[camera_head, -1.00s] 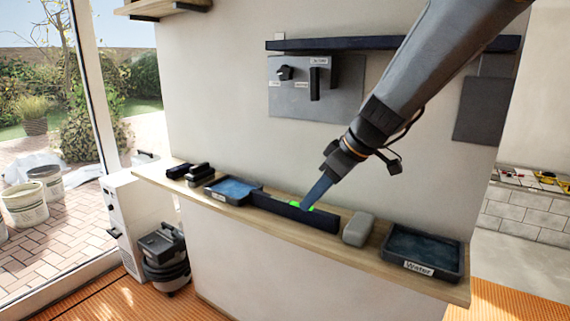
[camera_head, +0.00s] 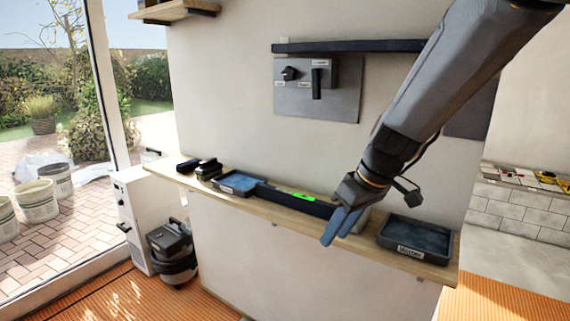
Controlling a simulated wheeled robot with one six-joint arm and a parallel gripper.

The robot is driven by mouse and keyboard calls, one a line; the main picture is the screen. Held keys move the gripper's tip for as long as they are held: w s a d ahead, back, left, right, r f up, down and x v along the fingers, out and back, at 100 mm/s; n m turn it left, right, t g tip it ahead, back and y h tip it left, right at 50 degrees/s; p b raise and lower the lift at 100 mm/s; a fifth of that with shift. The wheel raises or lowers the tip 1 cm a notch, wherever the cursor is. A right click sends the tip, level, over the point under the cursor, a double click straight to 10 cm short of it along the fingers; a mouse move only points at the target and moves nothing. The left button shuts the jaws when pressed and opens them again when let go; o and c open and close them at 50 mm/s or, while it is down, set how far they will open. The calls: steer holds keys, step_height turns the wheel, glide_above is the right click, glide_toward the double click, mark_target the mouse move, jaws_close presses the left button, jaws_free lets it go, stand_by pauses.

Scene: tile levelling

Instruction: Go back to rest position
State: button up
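My gripper (camera_head: 341,226) hangs at the front edge of the wooden shelf, in front of the right end of a long dark level (camera_head: 284,197) with a bright green patch on top. Its blue-grey fingers point down and lie close together; from this angle I cannot tell whether a gap is between them. I see nothing held in them. The level lies along the shelf, apart from the fingers as far as I can see. A grey block behind the gripper is mostly hidden.
The wooden shelf (camera_head: 240,202) also bears a tray labelled Water (camera_head: 415,238) at right, a blue-filled tray (camera_head: 238,183) and dark blocks (camera_head: 208,168) at left. A grey panel (camera_head: 337,92) with tools hangs on the wall. A vacuum (camera_head: 171,252) stands on the floor at left.

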steer(key=s+d+f+m+g+h, duration=0.1)
steer(key=s+d+f+m, duration=0.2)
steer(key=s, duration=0.4)
steer(key=s+d+f+m+g+h, duration=0.1)
steer(key=s+d+f+m+h, duration=0.1)
steer(key=s+d+f+m, duration=0.2)
steer(key=s+f, duration=0.3)
steer(key=shift+s+d+m+h, duration=0.25)
steer(key=shift+d+m+h, duration=0.05)
steer(key=shift+d, duration=0.05)
